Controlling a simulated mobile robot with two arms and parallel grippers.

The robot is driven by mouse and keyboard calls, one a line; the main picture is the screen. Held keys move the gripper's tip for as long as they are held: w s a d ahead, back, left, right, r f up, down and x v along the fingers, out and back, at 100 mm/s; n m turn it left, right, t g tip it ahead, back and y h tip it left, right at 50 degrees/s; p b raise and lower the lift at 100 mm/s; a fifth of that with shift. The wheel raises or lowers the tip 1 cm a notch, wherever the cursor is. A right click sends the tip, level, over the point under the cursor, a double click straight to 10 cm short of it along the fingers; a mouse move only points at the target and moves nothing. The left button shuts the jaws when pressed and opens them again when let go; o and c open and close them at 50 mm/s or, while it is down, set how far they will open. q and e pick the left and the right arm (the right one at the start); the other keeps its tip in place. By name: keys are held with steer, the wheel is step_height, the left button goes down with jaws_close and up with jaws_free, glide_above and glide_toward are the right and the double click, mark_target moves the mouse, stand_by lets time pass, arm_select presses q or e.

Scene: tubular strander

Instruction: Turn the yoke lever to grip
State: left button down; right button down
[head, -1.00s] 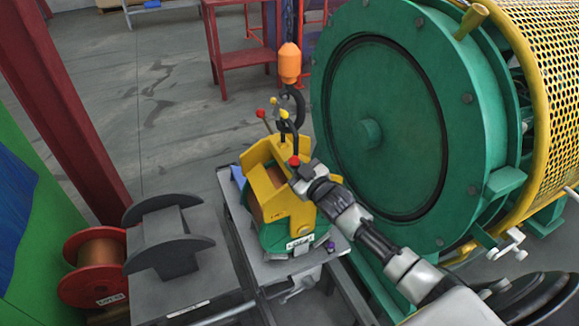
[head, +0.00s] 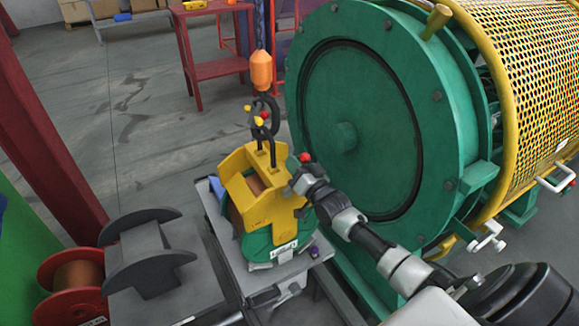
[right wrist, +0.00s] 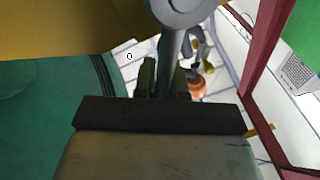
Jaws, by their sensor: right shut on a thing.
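The yellow yoke (head: 238,188) sits around a copper-wound green spool (head: 261,245) on a grey cart. A lever with a red knob (head: 305,157) rises at the yoke's right side. Another red knob (head: 263,115) shows behind the yoke by the hook. My right gripper (head: 298,181) is at the right side of the yoke, just below the near red knob, shut on the lever. Its fingers hide the grip point there. In the right wrist view the gripper (right wrist: 163,83) closes around a grey rod. My left gripper is not in view.
An orange hook block (head: 261,70) hangs above the yoke. The large green strander drum (head: 360,120) stands close on the right, with a yellow mesh guard (head: 500,60). A grey stand (head: 148,255) and a red spool (head: 75,285) are at left. Open floor lies behind.

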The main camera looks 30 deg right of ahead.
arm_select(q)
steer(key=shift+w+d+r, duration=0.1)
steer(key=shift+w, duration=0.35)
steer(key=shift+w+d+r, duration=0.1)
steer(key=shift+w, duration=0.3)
arm_select(e)
steer(key=shift+d+f+m+h, duration=0.3)
steer(key=shift+d+m, duration=0.15)
steer(key=shift+m, duration=0.35)
steer(key=c, duration=1.2)
jaws_free()
steer(key=shift+d, duration=0.1)
steer(key=shift+s, duration=0.15)
